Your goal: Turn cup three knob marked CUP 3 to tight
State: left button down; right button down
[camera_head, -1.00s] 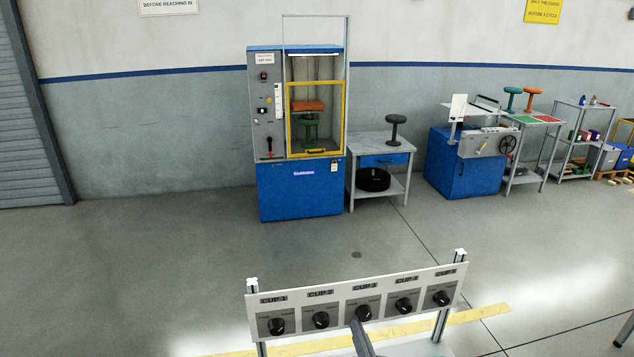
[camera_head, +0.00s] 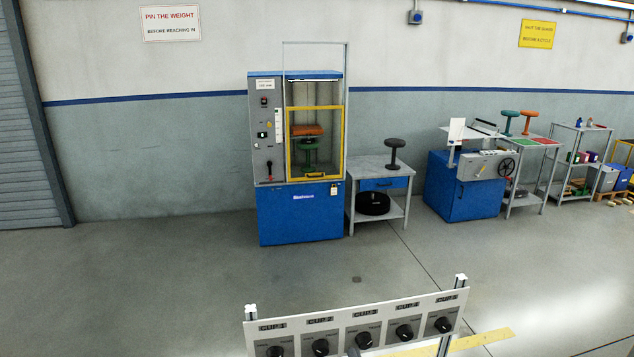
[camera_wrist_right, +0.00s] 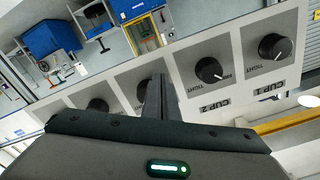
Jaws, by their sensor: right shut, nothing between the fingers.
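The middle knob (camera_head: 363,341) is the third along. In the right wrist view, CUP 1 and CUP 2 are readable, and the third knob (camera_wrist_right: 144,90) is beside CUP 2, partly hidden behind my right gripper (camera_wrist_right: 160,82). Its label and pointer are hidden. My left gripper is out of view.
The CUP 2 knob (camera_wrist_right: 209,69) and CUP 1 knob (camera_wrist_right: 273,46) sit close on one side, with another knob (camera_wrist_right: 97,105) on the other. A blue test machine (camera_head: 300,215) and a grey table (camera_head: 383,170) stand far back.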

jog(key=s+d+p, duration=0.1)
jog(key=s+p, duration=0.2)
jog(key=s, duration=0.3)
dwell(0.4)
jog(key=shift+d, duration=0.1)
